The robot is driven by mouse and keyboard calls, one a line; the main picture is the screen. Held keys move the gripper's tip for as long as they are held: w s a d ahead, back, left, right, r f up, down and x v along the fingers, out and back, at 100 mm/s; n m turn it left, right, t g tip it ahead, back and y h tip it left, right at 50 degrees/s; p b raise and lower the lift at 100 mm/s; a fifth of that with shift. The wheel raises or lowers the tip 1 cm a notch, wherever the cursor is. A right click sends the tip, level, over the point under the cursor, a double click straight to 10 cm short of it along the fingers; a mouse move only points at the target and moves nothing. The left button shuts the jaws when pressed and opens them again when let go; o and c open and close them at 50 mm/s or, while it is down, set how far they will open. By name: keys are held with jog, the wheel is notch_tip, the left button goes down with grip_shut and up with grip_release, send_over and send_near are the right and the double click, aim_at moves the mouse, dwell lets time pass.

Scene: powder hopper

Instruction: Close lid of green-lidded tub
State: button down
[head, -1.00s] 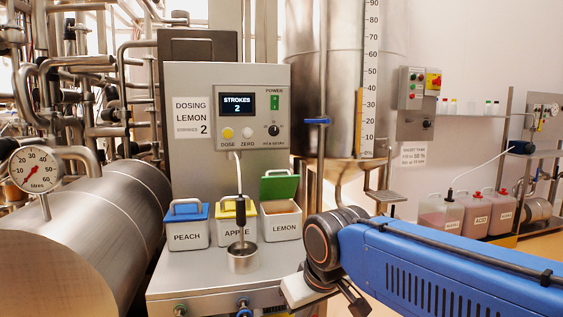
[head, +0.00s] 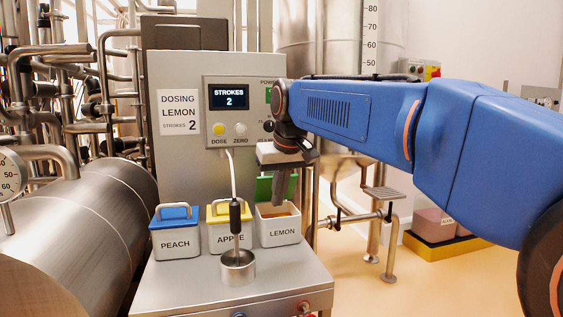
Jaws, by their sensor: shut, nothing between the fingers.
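The green-lidded tub (head: 281,234) is white, is labelled LEMON and stands at the right of a row of tubs on the steel bench. Its green lid (head: 264,188) stands open, raised at the back of the tub, and is partly hidden by my gripper. The tub's opening shows brownish contents. My gripper (head: 281,203) is shut and empty, with its fingers pointing down in front of the lid and above the tub. I cannot tell whether the fingers touch the lid.
The blue-lidded PEACH tub (head: 175,240) and yellow-lidded APPLE tub (head: 219,241) stand to the left, both shut. A steel cup (head: 237,268) sits in front, under a thin dosing wand (head: 235,215). The dosing panel (head: 230,112) rises behind. The bench's front right is clear.

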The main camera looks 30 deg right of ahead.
jog(key=w+d+r+m, duration=0.1)
jog(key=w+d+r, duration=1.15)
jog(key=w, duration=0.35)
jog(key=x, duration=0.9)
jog(key=shift+f, duration=0.3)
jog(key=shift+s, duration=0.2)
